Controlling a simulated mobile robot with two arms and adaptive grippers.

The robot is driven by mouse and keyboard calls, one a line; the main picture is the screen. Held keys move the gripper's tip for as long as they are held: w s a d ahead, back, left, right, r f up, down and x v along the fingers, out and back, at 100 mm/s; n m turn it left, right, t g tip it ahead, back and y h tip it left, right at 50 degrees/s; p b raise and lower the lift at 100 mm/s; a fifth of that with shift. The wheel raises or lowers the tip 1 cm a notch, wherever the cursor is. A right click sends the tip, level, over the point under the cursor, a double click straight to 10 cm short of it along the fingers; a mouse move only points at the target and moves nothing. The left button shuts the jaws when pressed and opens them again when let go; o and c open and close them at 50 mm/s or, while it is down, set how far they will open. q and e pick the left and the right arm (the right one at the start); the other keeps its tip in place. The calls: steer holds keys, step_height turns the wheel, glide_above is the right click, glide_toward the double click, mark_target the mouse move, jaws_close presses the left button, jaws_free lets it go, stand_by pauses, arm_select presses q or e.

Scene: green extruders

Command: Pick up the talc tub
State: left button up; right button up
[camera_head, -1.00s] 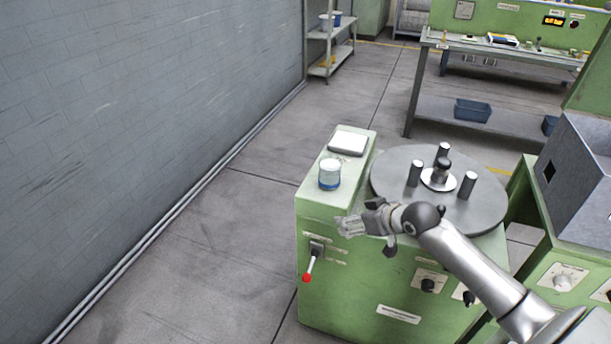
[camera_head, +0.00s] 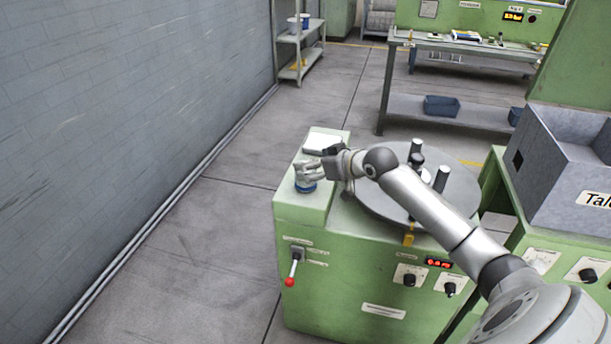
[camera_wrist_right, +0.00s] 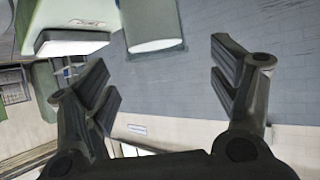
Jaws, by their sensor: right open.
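The talc tub (camera_head: 306,188) is a small white tub with a blue base, standing on the narrow green top of the machine. In the head view my right gripper (camera_head: 308,171) overlaps its upper part, so mostly the blue base shows. In the right wrist view the tub (camera_wrist_right: 151,22) is a pale cylinder at the top edge, partly cut off. There my right gripper (camera_wrist_right: 162,80) is open, its two fingers spread wide. The tub lies beyond the fingertips, in line with the gap between them, and nothing is held. My left gripper is not in view.
A white flat-topped box (camera_head: 322,142) stands just behind the tub, and also shows in the wrist view (camera_wrist_right: 72,42). A red-tipped lever (camera_head: 294,262) is on the machine's front. Open floor lies left.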

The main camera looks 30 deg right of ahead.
steer(key=shift+p+x, duration=0.3)
steer(key=shift+x, duration=2.2)
steer(key=shift+s+d+f, duration=0.1)
steer(key=shift+d+f, duration=0.05)
steer(key=shift+f, duration=0.05)
steer(key=c, duration=1.2)
steer(key=shift+c, duration=0.3)
steer(key=shift+r, duration=0.2)
